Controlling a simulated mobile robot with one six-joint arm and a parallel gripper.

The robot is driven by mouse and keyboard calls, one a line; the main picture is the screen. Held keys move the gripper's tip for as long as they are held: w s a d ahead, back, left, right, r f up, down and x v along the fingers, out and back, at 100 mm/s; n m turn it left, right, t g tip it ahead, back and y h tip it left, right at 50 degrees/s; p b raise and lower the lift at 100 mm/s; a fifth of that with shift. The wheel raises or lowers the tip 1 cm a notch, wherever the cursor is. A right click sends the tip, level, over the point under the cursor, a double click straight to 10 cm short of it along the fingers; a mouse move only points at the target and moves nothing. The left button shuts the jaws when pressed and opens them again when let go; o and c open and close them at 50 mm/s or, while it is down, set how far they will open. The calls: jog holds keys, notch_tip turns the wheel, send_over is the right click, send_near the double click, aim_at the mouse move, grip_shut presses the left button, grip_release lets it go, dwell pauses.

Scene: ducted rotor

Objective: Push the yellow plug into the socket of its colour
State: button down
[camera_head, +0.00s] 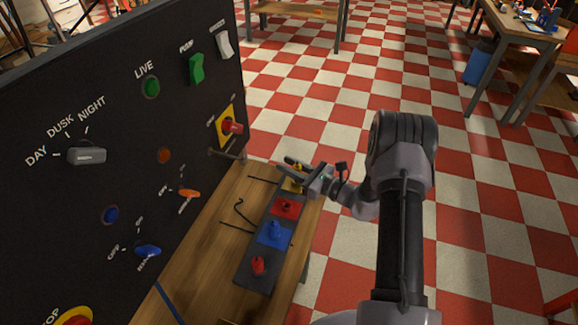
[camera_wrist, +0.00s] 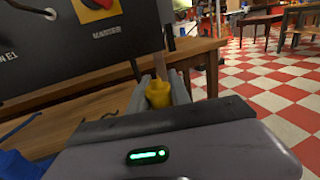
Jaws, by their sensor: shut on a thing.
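My gripper (camera_head: 300,174) is shut on the yellow plug, over the far end of a dark socket strip (camera_head: 250,281) on the wooden bench. In the wrist view the yellow plug (camera_wrist: 159,95) shows between the two fingers. In the head view a yellow patch (camera_head: 291,186) shows just under the fingers; I cannot tell how much of it is plug and how much is socket. The plug's lower end is hidden, so its seating cannot be told.
On the strip are a red square with a red piece (camera_head: 286,206), a blue one (camera_head: 274,232) and a red piece (camera_head: 258,265) at the near end. Thin dark hooks (camera_head: 240,212) lie left of it. A black control panel (camera_head: 120,180) stands at left. Checkered floor is open at right.

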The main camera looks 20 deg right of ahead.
jog(key=shift+f+b, duration=1)
jog(key=shift+f, duration=0.15)
jog(key=c, duration=1.1)
grip_release()
jog(key=p+v, duration=0.3)
jog(key=v, duration=1.4)
jog(key=shift+s+d+p, duration=0.15)
jog(key=shift+s+p, duration=0.1)
jog(key=shift+p, duration=0.15)
